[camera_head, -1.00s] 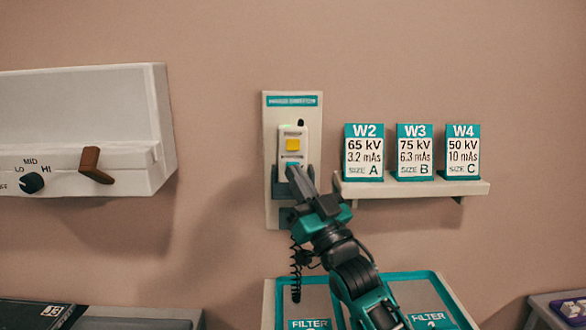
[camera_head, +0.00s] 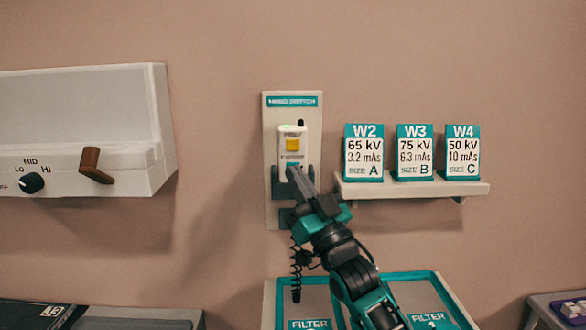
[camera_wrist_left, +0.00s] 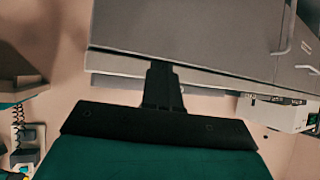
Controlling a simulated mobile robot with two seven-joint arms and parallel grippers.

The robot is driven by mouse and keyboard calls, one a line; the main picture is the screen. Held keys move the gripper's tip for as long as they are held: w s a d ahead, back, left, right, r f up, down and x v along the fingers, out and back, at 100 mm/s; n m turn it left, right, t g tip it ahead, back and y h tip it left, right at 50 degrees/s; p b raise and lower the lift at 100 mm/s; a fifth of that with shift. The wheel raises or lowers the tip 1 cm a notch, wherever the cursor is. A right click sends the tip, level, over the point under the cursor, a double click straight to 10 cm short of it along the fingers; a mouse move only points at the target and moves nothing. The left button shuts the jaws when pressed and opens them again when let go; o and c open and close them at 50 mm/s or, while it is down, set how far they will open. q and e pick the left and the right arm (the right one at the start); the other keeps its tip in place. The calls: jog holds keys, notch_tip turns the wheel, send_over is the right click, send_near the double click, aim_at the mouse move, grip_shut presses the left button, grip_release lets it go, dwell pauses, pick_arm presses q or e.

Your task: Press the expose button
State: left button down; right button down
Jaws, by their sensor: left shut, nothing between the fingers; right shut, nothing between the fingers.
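The hand switch (camera_head: 284,138) is a white handset upright in a dark holder on a wall plate. It has a yellow button (camera_head: 292,145) and, lower down, a teal button (camera_head: 292,165). A small label between them seems to read EXPOSE. My right gripper (camera_head: 294,170) is shut and empty, its tip at the teal button and hiding part of it. I cannot tell whether it touches or presses. In the left wrist view my left gripper (camera_wrist_left: 162,85) is shut and empty, away from the switch.
A shelf (camera_head: 410,189) with cards W2, W3 and W4 is close to the right of the switch. A white wall unit (camera_head: 85,125) with a knob and a brown lever is at the left. A coiled cord (camera_head: 296,270) hangs below the switch, above the filter tray (camera_head: 268,305).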

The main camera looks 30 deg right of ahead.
jog(key=shift+w+d, duration=0.1)
dwell(0.7)
jog(key=shift+w+d, duration=0.15)
jog(key=shift+w, duration=0.1)
jog(key=shift+w+d, duration=0.25)
jog(key=shift+w, duration=0.15)
dwell(0.8)
jog(key=shift+s+a, duration=0.1)
jog(key=shift+s+a+p, duration=0.4)
jog(key=shift+s, duration=0.25)
jog(key=shift+s+a+p, duration=0.25)
jog(key=shift+s+a, duration=0.2)
jog(key=shift+s, duration=0.25)
jog(key=shift+s+a+p, duration=0.25)
jog(key=shift+s+a, duration=0.15)
jog(key=shift+s, duration=0.35)
jog(key=shift+s+a+p, duration=0.25)
jog(key=shift+s+a, duration=0.2)
jog(key=shift+s, duration=0.25)
